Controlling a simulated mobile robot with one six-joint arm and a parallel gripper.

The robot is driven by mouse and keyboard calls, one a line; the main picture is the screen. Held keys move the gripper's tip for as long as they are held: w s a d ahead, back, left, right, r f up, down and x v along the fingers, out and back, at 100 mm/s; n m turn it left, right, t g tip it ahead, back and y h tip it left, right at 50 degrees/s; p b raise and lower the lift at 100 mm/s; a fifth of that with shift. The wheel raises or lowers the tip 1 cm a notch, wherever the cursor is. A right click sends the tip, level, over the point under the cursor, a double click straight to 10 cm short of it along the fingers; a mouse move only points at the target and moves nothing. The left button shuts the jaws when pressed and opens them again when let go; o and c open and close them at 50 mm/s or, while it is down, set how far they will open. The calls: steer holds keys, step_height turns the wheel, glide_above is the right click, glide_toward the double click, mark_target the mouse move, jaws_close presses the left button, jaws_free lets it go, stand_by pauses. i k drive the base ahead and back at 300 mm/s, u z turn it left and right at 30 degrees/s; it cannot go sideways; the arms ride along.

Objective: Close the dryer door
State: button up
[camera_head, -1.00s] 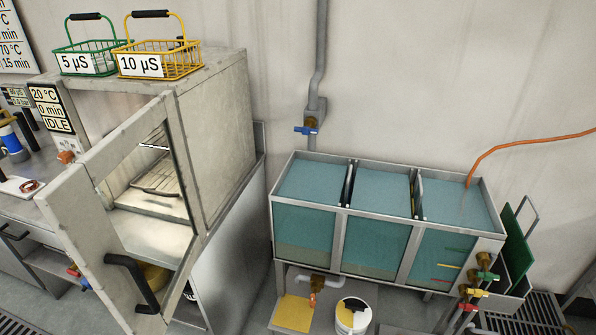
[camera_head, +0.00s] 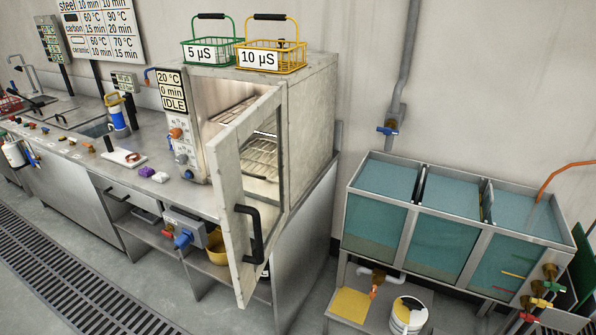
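The dryer (camera_head: 312,110) is a pale metal box on the right end of the bench, with a display reading 20 °C, 0 min, IDLE. Its door (camera_head: 226,158) stands wide open, swung out toward me, with a window in a grey frame. A black bar handle (camera_head: 251,232) is on the door's outer face. Through the opening and the window, wire racks (camera_head: 262,155) show inside. My gripper is not in view.
A green basket (camera_head: 207,54) and a yellow basket (camera_head: 270,58) stand on the dryer. Water tanks (camera_head: 437,238) are at right, with a white bucket (camera_head: 408,314) below. The bench (camera_head: 75,160) runs left, holding small items. Floor is clear in front, with a drain grating (camera_head: 75,285).

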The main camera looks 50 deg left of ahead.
mark_target(246, 270)
steer(key=u, duration=2.25)
steer(key=i, duration=0.95)
steer(key=z, duration=0.55)
steer(key=k, duration=1.4)
steer(key=u, duration=0.8)
steer(key=i, duration=0.2)
steer(key=z, duration=0.1)
